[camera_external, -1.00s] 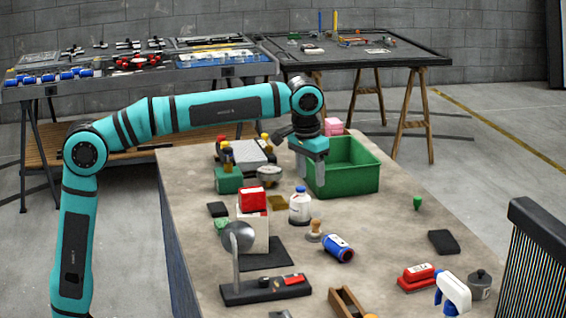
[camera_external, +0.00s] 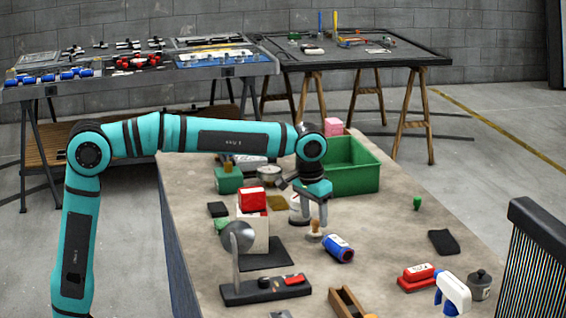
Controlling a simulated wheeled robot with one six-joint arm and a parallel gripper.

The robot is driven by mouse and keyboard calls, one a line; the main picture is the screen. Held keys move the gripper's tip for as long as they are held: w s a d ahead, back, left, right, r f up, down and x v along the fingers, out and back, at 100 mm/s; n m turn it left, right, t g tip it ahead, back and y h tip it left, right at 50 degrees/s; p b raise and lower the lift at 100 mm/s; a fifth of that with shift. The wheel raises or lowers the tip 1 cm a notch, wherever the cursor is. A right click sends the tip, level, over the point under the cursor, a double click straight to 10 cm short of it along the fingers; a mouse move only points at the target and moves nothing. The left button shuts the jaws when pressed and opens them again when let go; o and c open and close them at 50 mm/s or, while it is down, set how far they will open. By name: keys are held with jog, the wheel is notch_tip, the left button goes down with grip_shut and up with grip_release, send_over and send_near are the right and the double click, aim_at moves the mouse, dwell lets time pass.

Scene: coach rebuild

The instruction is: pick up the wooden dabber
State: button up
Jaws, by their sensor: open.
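The wooden dabber (camera_external: 315,236) is a small light-brown knobbed piece standing upright on the bench. My gripper (camera_external: 314,217) points down directly above it in this view. The jaws are open, with the fingertips near the dabber's top. The dabber's upper part is partly hidden by the fingers, and I cannot tell whether they touch it or are on both sides of it.
A white bottle (camera_external: 295,211) stands just behind my gripper, partly hidden. A blue can (camera_external: 338,248) lies close at the right of the dabber. A green bin (camera_external: 360,178) is behind. A balance-like stand (camera_external: 240,260) is at the left. The bench right of the can is fairly clear.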

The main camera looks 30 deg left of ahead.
aim_at(315, 221)
jog(key=shift+w+d+f, duration=0.1)
jog(key=shift+w+f, duration=0.05)
jog(key=shift+f, duration=0.8)
jog(key=shift+w+f, duration=0.15)
jog(key=shift+f, duration=0.8)
jog(key=c, duration=1)
jog(key=shift+r, duration=0.1)
